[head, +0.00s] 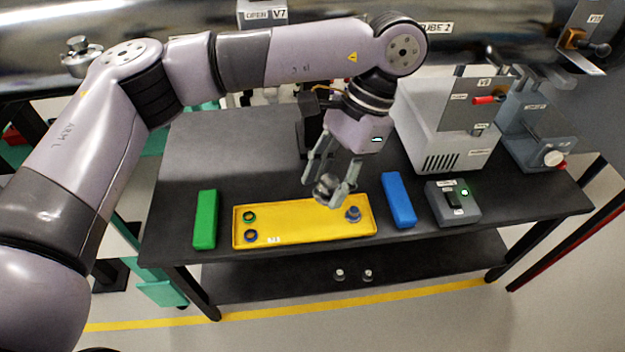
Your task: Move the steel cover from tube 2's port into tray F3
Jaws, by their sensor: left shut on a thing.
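My left gripper (328,188) is shut on a round, shiny steel piece that looks like the steel cover (324,189). It holds the cover over the yellow tray (300,229), near the tray's back edge and right of its middle. I cannot tell the exact height of the cover above the tray. The tray's label is too small to read surely. Tube 2 (470,42) is the shiny horizontal pipe at the back, with a "TUBE 2" label. I cannot make out its port, and my left arm hides part of the pipe. My right gripper is not in view.
The tray holds a green ring (249,217), a blue ring (250,237) and a blue-grey fitting (353,214). A green block (205,219) and a blue block (398,200) flank it. A switch box (453,203) and grey-white instrument (436,140) stand right. The bench's left back is bare.

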